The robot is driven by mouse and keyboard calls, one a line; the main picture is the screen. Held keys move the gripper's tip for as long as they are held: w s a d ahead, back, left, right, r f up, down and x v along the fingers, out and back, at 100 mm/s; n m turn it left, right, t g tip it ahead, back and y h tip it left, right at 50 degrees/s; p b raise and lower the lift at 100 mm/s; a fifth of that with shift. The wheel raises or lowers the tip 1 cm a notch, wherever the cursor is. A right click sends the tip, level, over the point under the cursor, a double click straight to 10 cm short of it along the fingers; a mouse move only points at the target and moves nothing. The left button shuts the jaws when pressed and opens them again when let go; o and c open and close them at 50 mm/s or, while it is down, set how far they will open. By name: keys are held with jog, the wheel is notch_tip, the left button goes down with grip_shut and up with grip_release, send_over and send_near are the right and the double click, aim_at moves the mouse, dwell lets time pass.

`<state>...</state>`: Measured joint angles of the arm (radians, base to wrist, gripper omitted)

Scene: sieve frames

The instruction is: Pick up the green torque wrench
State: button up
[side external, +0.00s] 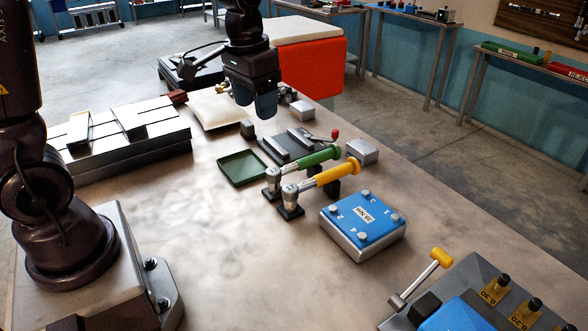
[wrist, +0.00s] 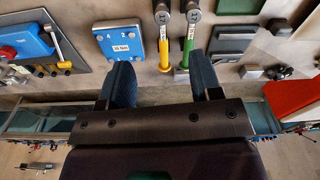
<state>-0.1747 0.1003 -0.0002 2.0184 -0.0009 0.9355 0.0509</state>
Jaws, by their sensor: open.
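The green torque wrench (side external: 317,157) lies raised on a dark stand on the bench, with its silver head toward the left. A yellow torque wrench (side external: 337,173) lies parallel beside it. In the wrist view the green wrench (wrist: 188,48) and the yellow wrench (wrist: 165,50) point their handles toward my fingers. My gripper (side external: 254,103) is open and empty, above the bench and behind the wrenches in the side view, apart from both. In the wrist view the gripper (wrist: 162,78) has its fingers spread, with the green handle nearer the right finger.
A blue-topped block (side external: 362,222) sits in front of the wrenches. A green tray (side external: 243,167), a dark plate with metal bars (side external: 290,147), a silver block (side external: 362,151) and a pale cushion (side external: 215,108) lie nearby. A yellow-handled hammer (side external: 422,275) lies at the lower right. Left-centre bench is clear.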

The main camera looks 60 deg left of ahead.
jog(key=w+a+f+g, duration=0.2)
jog(key=w+a+f, duration=0.5)
jog(key=w+f, duration=0.5)
jog(key=m+t, duration=0.1)
send_over(304, 159)
jog(key=f, duration=0.6)
jog(key=shift+a, duration=0.25)
jog(key=shift+w+d+f, duration=0.1)
jog(key=shift+d+f, duration=0.05)
jog(key=shift+f, duration=1.45)
jog(key=shift+d+f, duration=0.1)
jog(key=shift+f, duration=1.45)
jog(key=shift+r, duration=0.1)
grip_shut()
